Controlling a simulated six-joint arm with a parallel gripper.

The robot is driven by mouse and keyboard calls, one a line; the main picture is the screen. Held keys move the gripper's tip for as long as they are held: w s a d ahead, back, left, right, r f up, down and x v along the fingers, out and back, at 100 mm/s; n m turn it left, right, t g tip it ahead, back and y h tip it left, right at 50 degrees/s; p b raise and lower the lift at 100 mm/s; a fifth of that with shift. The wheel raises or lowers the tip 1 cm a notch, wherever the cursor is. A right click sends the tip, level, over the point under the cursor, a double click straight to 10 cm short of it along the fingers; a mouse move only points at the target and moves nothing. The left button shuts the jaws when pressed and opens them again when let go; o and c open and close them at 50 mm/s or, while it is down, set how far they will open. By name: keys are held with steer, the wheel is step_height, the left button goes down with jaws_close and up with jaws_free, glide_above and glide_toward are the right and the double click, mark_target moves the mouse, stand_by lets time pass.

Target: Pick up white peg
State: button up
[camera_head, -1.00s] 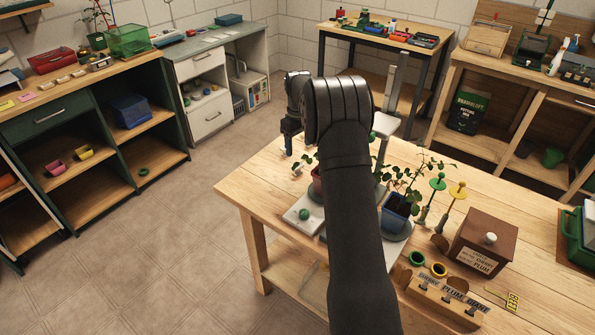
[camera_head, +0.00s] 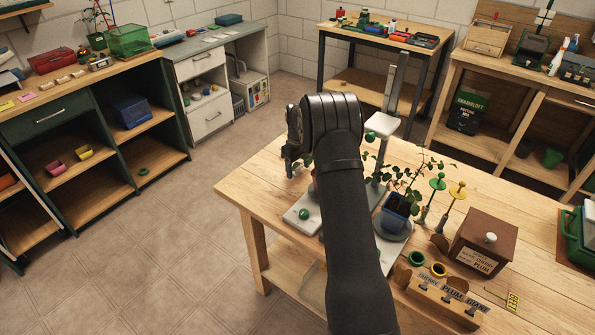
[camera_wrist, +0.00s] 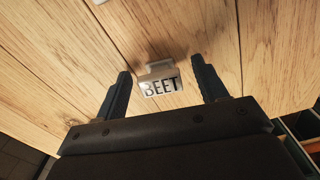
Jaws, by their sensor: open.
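A small white peg (camera_wrist: 158,83) with a plate reading "BEET" lies on the wooden table in the wrist view. It sits between the two dark fingers of my gripper (camera_wrist: 160,67), with a gap on each side. The fingers are apart and hold nothing. In the head view my gripper (camera_head: 290,168) is low over the left far part of the table and hides the peg there.
The wooden table (camera_head: 262,192) is bare around the peg. A white board with a green knob (camera_head: 303,214), a potted plant (camera_head: 396,212) and a brown box (camera_head: 485,243) stand to the right. Another pale item (camera_wrist: 99,2) shows at the top of the wrist view.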

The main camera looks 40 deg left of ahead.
steer(key=c, duration=1.1)
steer(key=shift+o, duration=0.2)
steer(key=shift+r, duration=0.15)
